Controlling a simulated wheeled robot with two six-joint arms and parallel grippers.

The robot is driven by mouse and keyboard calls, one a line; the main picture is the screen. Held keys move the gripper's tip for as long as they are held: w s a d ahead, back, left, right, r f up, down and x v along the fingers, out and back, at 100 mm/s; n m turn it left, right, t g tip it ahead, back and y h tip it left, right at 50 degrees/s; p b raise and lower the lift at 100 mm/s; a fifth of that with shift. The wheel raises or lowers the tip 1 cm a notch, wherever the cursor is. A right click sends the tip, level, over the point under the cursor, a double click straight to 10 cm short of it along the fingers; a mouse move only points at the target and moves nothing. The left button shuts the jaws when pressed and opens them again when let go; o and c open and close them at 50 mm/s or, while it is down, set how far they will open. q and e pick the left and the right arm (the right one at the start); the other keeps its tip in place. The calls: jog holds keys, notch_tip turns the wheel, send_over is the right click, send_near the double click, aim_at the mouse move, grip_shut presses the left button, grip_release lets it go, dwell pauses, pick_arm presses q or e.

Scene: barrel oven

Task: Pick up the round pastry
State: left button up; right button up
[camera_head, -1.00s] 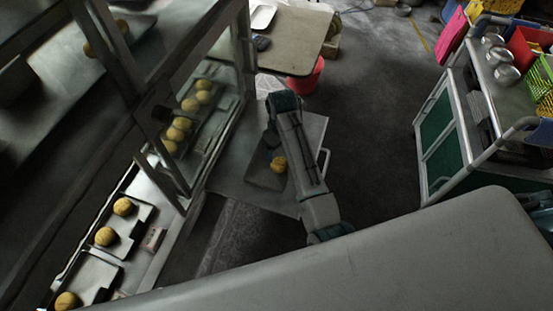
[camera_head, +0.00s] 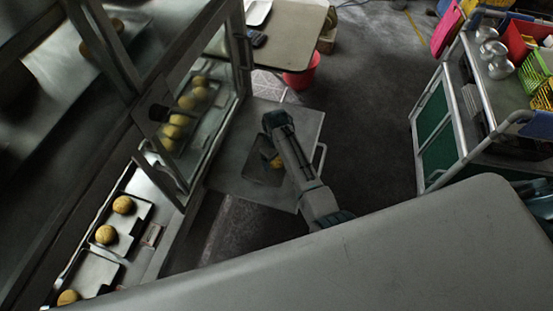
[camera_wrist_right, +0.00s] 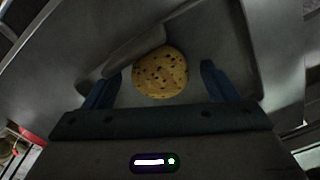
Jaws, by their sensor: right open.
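The round pastry (camera_wrist_right: 160,72) is golden with dark specks and lies on a dark tray. In the right wrist view it sits beyond and between the two spread blue fingers of my right gripper (camera_wrist_right: 158,85), apart from both. In the head view the pastry (camera_head: 277,162) is partly covered by my right gripper (camera_head: 275,150), which is over the dark tray (camera_head: 255,174) on a grey cart top (camera_head: 232,180). My right gripper is open and empty. My left gripper is not in view.
A glass display case (camera_head: 195,110) with more round pastries stands to the left. Below it are trays with pastries (camera_head: 106,234). A red bucket (camera_head: 300,76) and a table (camera_head: 290,35) are at the back. A trolley (camera_head: 440,130) stands right, with open floor between.

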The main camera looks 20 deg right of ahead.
jog(key=c, duration=1.1)
jog(key=shift+o, duration=0.2)
notch_tip(320, 180, up, 10)
jog(key=shift+a+b, duration=0.2)
jog(key=shift+b, duration=0.1)
